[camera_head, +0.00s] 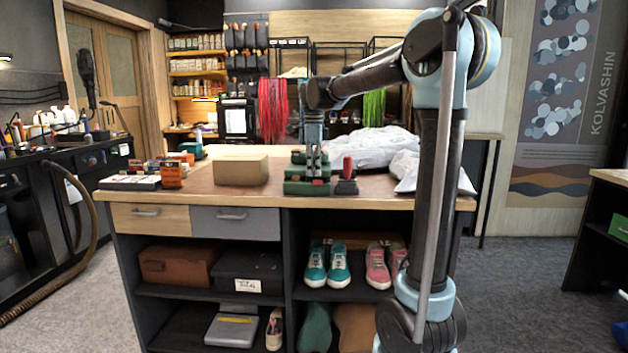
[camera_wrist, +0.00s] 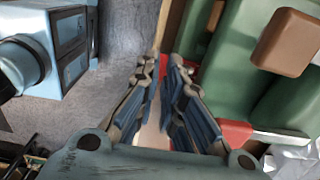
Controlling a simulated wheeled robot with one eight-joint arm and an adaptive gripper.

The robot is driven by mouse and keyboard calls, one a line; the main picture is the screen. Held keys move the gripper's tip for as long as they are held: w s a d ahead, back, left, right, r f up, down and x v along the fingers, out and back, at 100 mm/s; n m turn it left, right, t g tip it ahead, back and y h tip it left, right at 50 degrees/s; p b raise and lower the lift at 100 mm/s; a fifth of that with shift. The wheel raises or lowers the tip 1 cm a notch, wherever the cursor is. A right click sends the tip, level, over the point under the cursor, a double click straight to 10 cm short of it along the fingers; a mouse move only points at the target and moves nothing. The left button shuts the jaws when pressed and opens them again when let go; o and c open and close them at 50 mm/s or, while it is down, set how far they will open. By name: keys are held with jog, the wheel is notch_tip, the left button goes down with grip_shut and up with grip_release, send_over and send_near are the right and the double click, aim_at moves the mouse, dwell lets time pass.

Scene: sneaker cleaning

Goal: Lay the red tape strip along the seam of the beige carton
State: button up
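The beige carton (camera_head: 241,168) is a closed box on the workbench, left of my gripper. My gripper (camera_head: 314,174) points down over a green device (camera_head: 307,187) with a red part beside it, right of the carton. The green device (camera_wrist: 222,50) lies right of the fingers there. A red flat piece (camera_wrist: 236,133) shows beside it, partly hidden by the right finger. I cannot tell whether this is the red tape strip. The carton's seam is not clear.
Small boxes (camera_head: 171,175) stand left of the carton on the workbench (camera_head: 290,199). White plastic bags (camera_head: 372,145) lie behind and right of my gripper. Shoes (camera_head: 328,265) and boxes sit on shelves below. Clear benchtop shows around the carton.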

jog(key=shift+f, duration=1.7)
grip_shut()
jog(key=shift+s, duration=0.15)
jog(key=s, duration=0.9)
jog(key=shift+s+a+r, duration=0.15)
jog(key=shift+s+a, duration=0.05)
jog(key=shift+s, duration=0.15)
dwell(0.4)
notch_tip(320, 180, up, 8)
dwell(1.1)
